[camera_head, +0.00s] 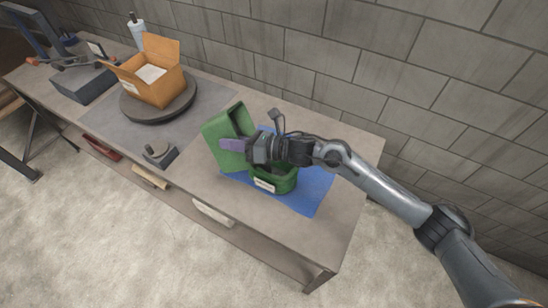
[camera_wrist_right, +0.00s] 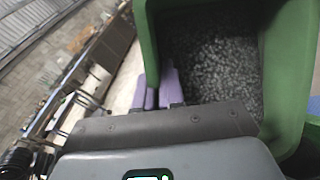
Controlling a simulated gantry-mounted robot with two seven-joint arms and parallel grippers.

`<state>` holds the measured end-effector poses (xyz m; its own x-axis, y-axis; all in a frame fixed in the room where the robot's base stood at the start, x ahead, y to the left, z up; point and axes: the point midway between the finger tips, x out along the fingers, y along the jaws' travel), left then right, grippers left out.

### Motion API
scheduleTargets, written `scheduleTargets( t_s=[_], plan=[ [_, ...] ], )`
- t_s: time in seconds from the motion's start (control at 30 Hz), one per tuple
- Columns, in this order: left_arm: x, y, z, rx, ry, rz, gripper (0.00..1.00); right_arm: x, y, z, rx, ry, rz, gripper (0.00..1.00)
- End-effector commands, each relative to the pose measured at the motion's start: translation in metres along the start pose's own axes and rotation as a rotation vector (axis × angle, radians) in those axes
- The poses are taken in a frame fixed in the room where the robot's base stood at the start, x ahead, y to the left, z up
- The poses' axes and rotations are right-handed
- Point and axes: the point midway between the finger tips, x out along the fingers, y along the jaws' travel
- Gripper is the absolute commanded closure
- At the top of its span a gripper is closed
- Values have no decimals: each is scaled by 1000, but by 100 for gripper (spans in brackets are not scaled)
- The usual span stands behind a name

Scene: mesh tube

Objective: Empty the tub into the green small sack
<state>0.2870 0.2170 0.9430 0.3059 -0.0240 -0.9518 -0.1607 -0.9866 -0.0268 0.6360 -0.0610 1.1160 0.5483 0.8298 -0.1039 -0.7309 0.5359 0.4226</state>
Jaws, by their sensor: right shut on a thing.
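The green tub (camera_head: 238,122) is held above the table, tilted, at the left of the green small sack (camera_head: 283,187). In the right wrist view the tub (camera_wrist_right: 292,75) fills the upper right, and many small grey pieces (camera_wrist_right: 208,65) lie inside it. My right gripper (camera_head: 233,145), with purple fingers, is shut on one wall of the tub; the fingers (camera_wrist_right: 157,88) show in the wrist view too. The sack has a white label and stands on a blue mat (camera_head: 312,190). The gripper and tub hide much of its mouth. My left gripper is out of view.
An open cardboard box (camera_head: 160,90) sits on a round dark turntable (camera_head: 180,109) at the left. A grey bin (camera_head: 85,86), a white bottle (camera_head: 137,30) and a small dark tool (camera_head: 160,155) are on the bench. A block wall stands behind. The right bench end is clear.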

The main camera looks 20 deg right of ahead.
Motion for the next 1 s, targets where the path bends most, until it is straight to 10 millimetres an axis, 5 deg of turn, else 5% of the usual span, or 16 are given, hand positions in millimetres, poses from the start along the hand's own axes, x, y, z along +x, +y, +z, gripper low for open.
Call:
scheduleTargets(
  t_s=[1.0],
  plan=[
    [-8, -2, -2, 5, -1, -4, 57, 12, 3, 0, -27, 85, -44, 100]
  ],
)
